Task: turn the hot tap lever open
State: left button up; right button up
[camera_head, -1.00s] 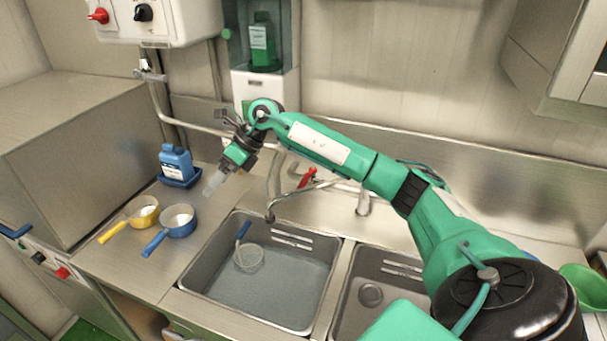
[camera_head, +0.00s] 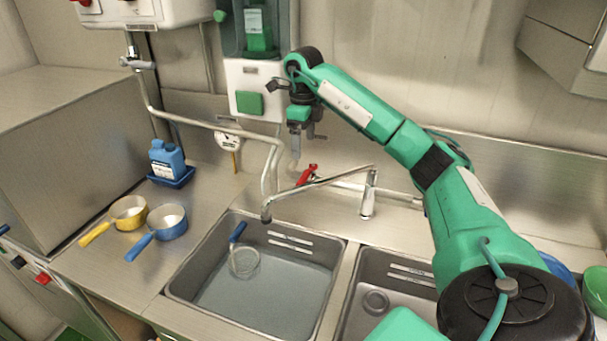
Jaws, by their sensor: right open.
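The red tap lever (camera_head: 308,174) is behind the left sink, at the foot of the wall pipes, beside a long thin spout (camera_head: 320,182). My right gripper (camera_head: 295,164) points downward just above and to the left of the red lever, with its pale fingers open. No contact between fingers and lever can be made out, and the depth gap is unclear. My left gripper is not in view.
The left sink (camera_head: 176,289) holds water and a blue-handled strainer (camera_head: 243,260). A chrome tap (camera_head: 368,195) stands behind the right sink. Yellow (camera_head: 128,212) and blue (camera_head: 167,222) pans and a blue jug (camera_head: 166,160) are on the left counter.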

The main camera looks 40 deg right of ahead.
aim_at(304, 176)
notch_tip(304, 176, down, 11)
jog(key=shift+r+p, duration=0.2)
jog(key=shift+p, duration=0.95)
